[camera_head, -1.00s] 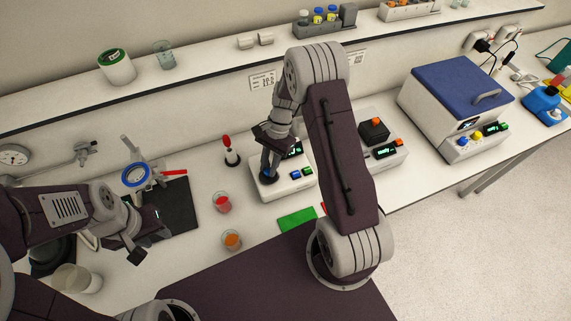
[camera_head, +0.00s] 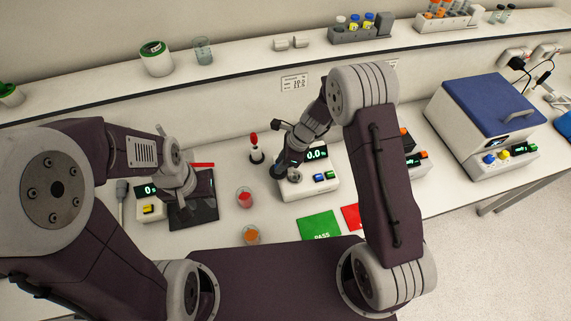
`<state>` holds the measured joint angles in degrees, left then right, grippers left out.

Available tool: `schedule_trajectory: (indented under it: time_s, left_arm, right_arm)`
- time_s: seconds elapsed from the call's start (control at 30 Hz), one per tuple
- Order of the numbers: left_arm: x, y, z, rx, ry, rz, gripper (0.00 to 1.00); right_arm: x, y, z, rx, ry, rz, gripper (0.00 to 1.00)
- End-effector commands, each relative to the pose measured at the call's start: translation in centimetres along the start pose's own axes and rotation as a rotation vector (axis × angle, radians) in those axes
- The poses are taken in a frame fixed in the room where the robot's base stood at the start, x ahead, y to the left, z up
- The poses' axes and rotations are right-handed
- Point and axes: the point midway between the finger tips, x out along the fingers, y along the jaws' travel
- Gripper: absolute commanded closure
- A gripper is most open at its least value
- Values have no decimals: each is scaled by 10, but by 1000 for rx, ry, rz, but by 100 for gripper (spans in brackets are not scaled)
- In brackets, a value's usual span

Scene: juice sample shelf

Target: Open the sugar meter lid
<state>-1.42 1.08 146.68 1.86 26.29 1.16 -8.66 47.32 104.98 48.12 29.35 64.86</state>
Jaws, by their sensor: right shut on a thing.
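The sugar meter (camera_head: 308,192) is a white box on the bench with a lit display reading 0.0 % and coloured buttons on its front. A round grey well (camera_head: 294,177) shows on its top left. My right gripper (camera_head: 279,170) is at the left edge of the meter, shut on the small dark lid, which is mostly hidden by the fingers. The lid appears tilted up beside the well. My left gripper (camera_head: 182,203) hangs over the dark pad, away from the meter; its fingers are too unclear to read.
Cups with red (camera_head: 245,198) and orange (camera_head: 251,235) contents stand left of the meter. A red-topped dropper (camera_head: 255,150) stands behind them. Green (camera_head: 320,226) and red (camera_head: 353,217) cards lie in front. A blue-lidded box (camera_head: 487,115) stands right.

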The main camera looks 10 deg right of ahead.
Motion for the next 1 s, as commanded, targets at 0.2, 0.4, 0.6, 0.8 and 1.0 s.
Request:
schedule_trajectory:
  time_s: [0.2,0.4,0.6,0.8,1.0]
  left_arm:
    - [-1,0,0,0,0,0,64]
    - [-1,0,0,0,0,0,64]
    - [-1,0,0,0,0,0,64]
    - [-1,0,0,0,0,0,64]
    - [-1,0,0,0,0,0,64]
  right_arm:
    - [0,-6,6,110,-3,-53,100]
    - [0,-9,8,173,-3,-78,100]
    - [1,-10,9,198,-3,-89,100]
    - [1,-10,9,201,-3,-91,100]
    - [1,-10,9,201,-3,-90,100]
